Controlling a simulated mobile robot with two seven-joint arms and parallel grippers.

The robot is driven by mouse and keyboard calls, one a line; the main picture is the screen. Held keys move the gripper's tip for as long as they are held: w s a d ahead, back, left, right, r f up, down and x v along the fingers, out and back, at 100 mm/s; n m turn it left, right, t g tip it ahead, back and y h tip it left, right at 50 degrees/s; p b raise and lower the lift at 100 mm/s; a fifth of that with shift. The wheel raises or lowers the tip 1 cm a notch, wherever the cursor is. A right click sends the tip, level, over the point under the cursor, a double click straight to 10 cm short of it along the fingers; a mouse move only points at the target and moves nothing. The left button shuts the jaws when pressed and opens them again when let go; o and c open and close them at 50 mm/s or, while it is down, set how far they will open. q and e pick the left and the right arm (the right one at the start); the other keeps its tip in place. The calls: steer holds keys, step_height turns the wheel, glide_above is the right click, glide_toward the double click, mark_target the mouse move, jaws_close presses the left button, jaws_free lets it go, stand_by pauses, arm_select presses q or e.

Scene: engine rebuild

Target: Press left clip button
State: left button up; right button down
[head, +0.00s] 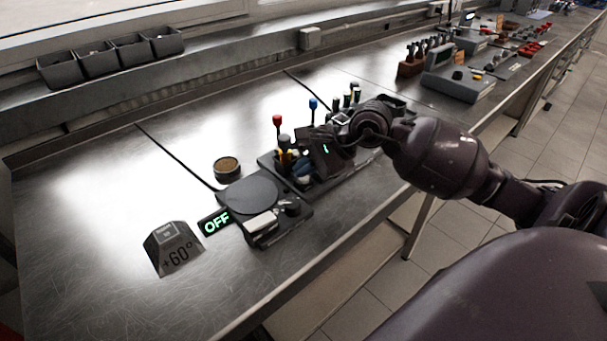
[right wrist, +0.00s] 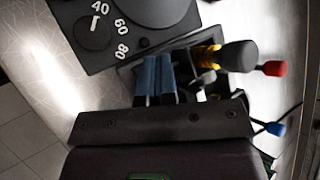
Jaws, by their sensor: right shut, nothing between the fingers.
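I cannot pick out a clip button for certain in either view. My right gripper (head: 325,152) is shut and empty, over the tool tray (head: 265,162) in the head view. My left gripper is not in view.
A heater with a round plate (head: 250,193) and a dial (right wrist: 93,30) stands beside the tray. Near it are a lit OFF sign (head: 216,223), a +60° block (head: 172,248) and a round tin (head: 227,168). Red (head: 277,120) and blue (head: 313,103) handles stick up. The bench's left end is clear.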

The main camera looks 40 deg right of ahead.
mark_target(305, 179)
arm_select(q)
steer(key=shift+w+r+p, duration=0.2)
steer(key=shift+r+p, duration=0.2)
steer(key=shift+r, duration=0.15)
arm_select(e)
steer(key=shift+r, duration=0.85)
steer(key=shift+r+p, duration=1.05)
steer(key=shift+r, duration=1.5)
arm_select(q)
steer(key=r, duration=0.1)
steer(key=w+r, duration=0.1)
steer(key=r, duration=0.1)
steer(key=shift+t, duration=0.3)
arm_select(e)
steer(key=shift+f, duration=0.1)
